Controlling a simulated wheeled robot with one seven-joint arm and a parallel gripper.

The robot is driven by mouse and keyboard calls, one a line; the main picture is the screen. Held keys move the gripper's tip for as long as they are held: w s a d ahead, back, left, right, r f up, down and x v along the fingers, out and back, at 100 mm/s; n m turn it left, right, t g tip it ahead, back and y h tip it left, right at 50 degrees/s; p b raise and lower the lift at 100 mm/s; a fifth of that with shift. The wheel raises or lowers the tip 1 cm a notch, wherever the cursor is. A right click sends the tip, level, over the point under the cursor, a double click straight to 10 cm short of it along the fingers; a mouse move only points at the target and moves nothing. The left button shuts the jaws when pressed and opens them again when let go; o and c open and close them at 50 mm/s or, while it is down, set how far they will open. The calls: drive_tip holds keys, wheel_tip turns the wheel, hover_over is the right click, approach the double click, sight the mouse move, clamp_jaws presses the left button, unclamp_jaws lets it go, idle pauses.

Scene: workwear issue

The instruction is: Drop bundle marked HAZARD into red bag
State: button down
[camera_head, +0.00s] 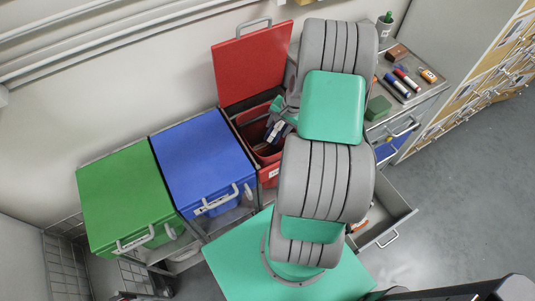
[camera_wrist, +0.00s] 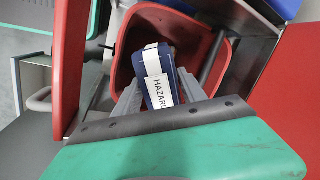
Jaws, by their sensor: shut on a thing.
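A dark blue bundle (camera_wrist: 153,57) with a white band and a white label reading HAZARD is between my gripper's fingers (camera_wrist: 153,97) in the wrist view. My gripper is shut on it. The red bag (camera_wrist: 205,45) lies open right beyond the bundle, and the bundle is over its mouth. In the head view the red bag (camera_head: 257,126) shows inside the red bin with its lid raised (camera_head: 253,63). My gripper (camera_head: 277,130) is at the bin's opening there, partly hidden by my arm. I cannot tell how far the bundle is below the rim.
A blue lidded bin (camera_head: 203,160) and a green lidded bin (camera_head: 125,195) stand shut to the left. A tray of markers (camera_head: 400,84) and an open drawer (camera_head: 385,225) are to the right. The raised red lid stands close behind my gripper.

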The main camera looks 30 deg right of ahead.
drive_tip(key=shift+f, duration=0.4)
drive_tip(key=c, duration=0.6)
unclamp_jaws()
drive_tip(key=v, duration=0.8)
drive_tip(key=shift+b, duration=0.3)
